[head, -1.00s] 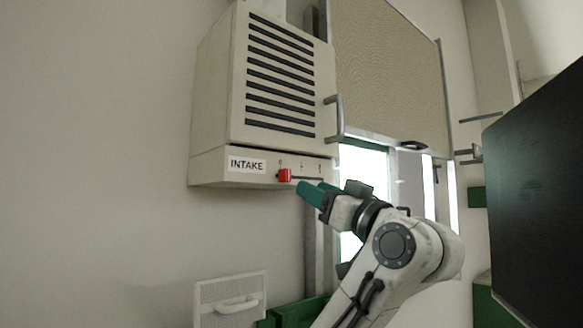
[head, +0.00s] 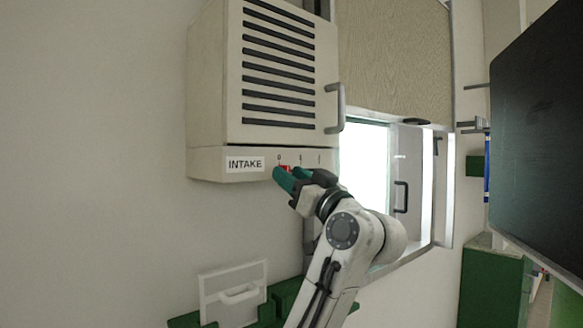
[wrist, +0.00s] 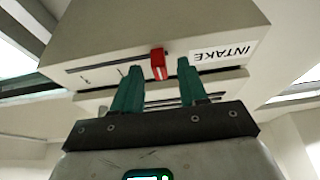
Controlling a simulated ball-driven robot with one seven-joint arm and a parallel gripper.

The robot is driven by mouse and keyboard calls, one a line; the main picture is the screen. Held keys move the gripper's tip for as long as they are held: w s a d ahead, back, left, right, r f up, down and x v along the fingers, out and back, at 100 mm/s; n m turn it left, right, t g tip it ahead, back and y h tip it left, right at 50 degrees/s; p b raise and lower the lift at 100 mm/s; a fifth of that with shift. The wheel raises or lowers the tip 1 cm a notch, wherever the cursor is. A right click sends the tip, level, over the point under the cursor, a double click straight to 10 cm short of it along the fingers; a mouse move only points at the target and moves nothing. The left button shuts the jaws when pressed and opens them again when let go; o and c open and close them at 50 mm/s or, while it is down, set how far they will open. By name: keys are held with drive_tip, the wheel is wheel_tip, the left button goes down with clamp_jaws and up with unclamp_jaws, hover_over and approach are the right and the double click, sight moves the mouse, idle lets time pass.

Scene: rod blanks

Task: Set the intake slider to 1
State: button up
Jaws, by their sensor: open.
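The red intake slider knob (head: 285,168) sits at the left end of its slot, by the 0 mark, on the lower front of the beige intake unit (head: 216,90). The white INTAKE label (head: 245,164) is just left of it. My gripper (head: 287,175) is open at the knob, its green fingers partly covering it in the head view. In the wrist view, the knob (wrist: 158,64) shows in the gap between the two spread fingertips of my gripper (wrist: 157,70), with space visible on both sides. Whether either finger touches it, I cannot tell.
A grey handle (head: 335,108) sticks out at the unit's right side. A bright window (head: 365,165) is to the right, and a large dark panel (head: 540,140) stands at far right. A white handled panel (head: 233,292) is below. The wall left is clear.

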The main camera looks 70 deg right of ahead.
drive_tip(key=shift+w+d+r, duration=0.1)
drive_tip(key=shift+w+d, duration=0.05)
drive_tip(key=shift+w, duration=0.1)
drive_tip(key=shift+c, duration=0.3)
clamp_jaws()
